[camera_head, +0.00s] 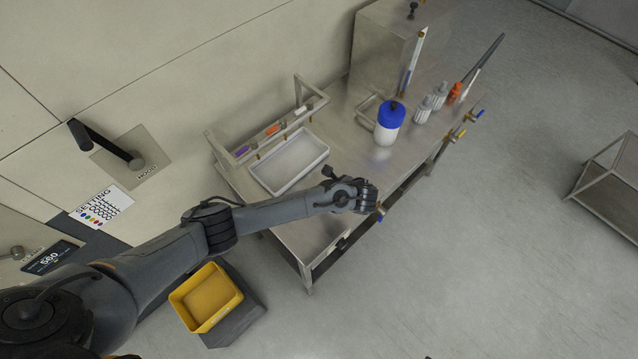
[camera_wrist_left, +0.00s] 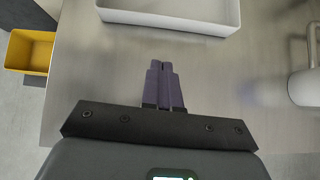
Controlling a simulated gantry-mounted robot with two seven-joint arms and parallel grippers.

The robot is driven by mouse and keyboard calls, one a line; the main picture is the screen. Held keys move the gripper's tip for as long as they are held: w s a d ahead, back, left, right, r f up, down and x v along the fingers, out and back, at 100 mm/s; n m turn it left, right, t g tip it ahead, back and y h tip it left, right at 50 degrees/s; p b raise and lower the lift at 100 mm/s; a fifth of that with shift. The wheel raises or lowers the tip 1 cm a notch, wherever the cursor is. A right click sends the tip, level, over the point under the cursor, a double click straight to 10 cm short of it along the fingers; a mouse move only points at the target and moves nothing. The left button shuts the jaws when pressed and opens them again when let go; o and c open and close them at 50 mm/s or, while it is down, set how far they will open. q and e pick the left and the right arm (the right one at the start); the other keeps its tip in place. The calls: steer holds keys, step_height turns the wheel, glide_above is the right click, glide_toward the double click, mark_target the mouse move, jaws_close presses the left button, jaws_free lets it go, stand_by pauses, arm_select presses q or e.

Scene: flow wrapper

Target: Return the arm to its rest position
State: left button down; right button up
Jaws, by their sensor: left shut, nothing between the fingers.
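My left arm (camera_head: 265,215) reaches in from the left across the head view, over the front part of a steel table. My left gripper (camera_head: 368,198) is above the table's front edge, to the right of a white tray. In the left wrist view the two purple fingers of the gripper (camera_wrist_left: 163,68) are together with nothing between them. The table top lies below them. My right gripper is in neither view.
The white tray (camera_head: 271,180) stands on the steel table (camera_head: 318,228). A blue-capped white bottle (camera_head: 388,125) and several small bottles stand farther right. A yellow bin (camera_head: 183,297) is near the table's left end. A machine panel with a black lever (camera_head: 105,145) stands behind.

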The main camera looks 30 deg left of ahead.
arm_select(q)
steer(key=s+d+n+h, duration=0.1)
steer(key=s+d, duration=0.2)
steer(key=s+d+f+n+h, duration=0.1)
steer(key=s+d, duration=0.1)
steer(key=d, duration=0.1)
steer(key=s+d+n+h, duration=0.1)
steer(key=s+d, duration=0.2)
steer(key=shift+s+d+f+h, duration=0.1)
steer(key=shift+s+f+h, duration=0.25)
steer(key=shift+h, duration=0.05)
steer(key=s+d+r+n+h, duration=0.1)
steer(key=s+r+n+h, duration=0.35)
steer(key=s+n, duration=0.5)
steer(key=s+a+r+n+t, duration=0.1)
steer(key=s+a+r+n, duration=0.5)
steer(key=s+a, duration=0.25)
steer(key=w+p+v, duration=0.2)
steer(key=p+v, duration=0.7)
steer(key=w+r+p+v, duration=0.1)
steer(key=w+p+v, duration=0.1)
steer(key=p+v, duration=0.7)
steer(key=shift+r+n+p, duration=0.3)
steer(key=shift+r+n, duration=0.05)
steer(key=shift+r, duration=0.25)
steer(key=shift+w+a+f+h, duration=0.1)
steer(key=shift+f+h, duration=0.05)
steer(key=shift+h, duration=0.1)
